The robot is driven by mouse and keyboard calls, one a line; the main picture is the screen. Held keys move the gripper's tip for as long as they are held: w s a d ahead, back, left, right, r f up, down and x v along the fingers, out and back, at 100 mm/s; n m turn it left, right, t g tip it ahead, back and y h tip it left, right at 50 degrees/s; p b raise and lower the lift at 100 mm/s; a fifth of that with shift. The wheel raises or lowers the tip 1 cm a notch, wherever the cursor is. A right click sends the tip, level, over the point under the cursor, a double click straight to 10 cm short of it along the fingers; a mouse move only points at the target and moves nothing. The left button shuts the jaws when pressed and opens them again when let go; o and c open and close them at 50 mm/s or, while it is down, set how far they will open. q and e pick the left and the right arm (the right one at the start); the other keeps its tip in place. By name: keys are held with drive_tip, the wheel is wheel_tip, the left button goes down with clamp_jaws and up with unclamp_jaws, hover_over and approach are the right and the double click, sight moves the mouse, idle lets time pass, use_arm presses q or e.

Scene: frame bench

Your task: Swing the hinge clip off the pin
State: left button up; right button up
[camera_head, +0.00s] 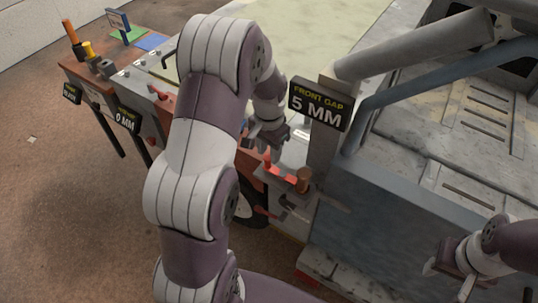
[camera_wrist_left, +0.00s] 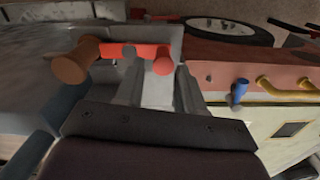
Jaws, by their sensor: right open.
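The hinge clip (camera_head: 281,173) appears as a red bar with a brown knob (camera_head: 303,179) at one end, on the bench corner below the "5 MM" sign. The left wrist view shows the red bar (camera_wrist_left: 130,51), the brown knob (camera_wrist_left: 78,62) at left and a red upright end (camera_wrist_left: 163,62). The pin cannot be told apart clearly. My left gripper (camera_head: 266,146) is just behind the red end; in its wrist view its fingers (camera_wrist_left: 160,80) are apart, with the red end between or just beyond the tips. My right gripper (camera_head: 452,268) is open and empty at lower right.
The "5 MM" sign (camera_head: 318,103) and a thick grey tube (camera_head: 415,45) stand close by my left gripper. A blue-grey panel (camera_head: 400,215) lies between the grippers. A "0 MM" sign (camera_head: 127,119) and small coloured parts sit at left. A blue peg (camera_wrist_left: 238,92) and yellow handles show in the wrist view.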

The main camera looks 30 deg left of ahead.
sight(268, 157)
use_arm(q)
drive_tip(key=f, duration=0.4)
drive_tip(key=shift+w+a+f+p, duration=0.15)
drive_tip(key=shift+w+a+p, duration=0.05)
drive_tip(key=shift+a+p, duration=0.15)
drive_tip(key=shift+s+d, duration=0.15)
drive_tip(key=shift+d, duration=0.05)
drive_tip(key=c, duration=0.3)
drive_tip(key=shift+a, duration=0.1)
clamp_jaws()
